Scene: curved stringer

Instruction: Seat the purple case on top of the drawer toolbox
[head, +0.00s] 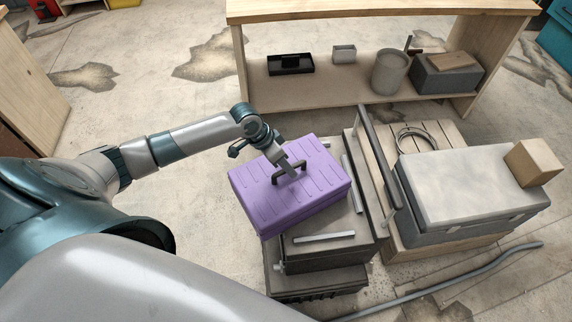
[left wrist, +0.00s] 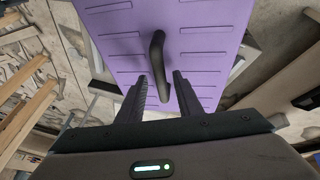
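The purple case (head: 290,188) is over the back-left part of the dark drawer toolbox (head: 325,254), turned at an angle to it and overhanging its left side. I cannot tell whether it rests flat on the top. Its dark handle (head: 289,173) faces up. My left gripper (head: 294,168) is at the handle. In the left wrist view, the left gripper's fingers (left wrist: 162,78) stand on either side of the handle (left wrist: 157,60), with gaps showing, above the purple lid (left wrist: 205,50). My right gripper is not in view.
A grey chest (head: 465,190) with a small cardboard box (head: 533,163) sits on a wooden pallet to the right. A wooden bench (head: 380,14) with shelf items is behind. A grey hose (head: 440,287) lies in front.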

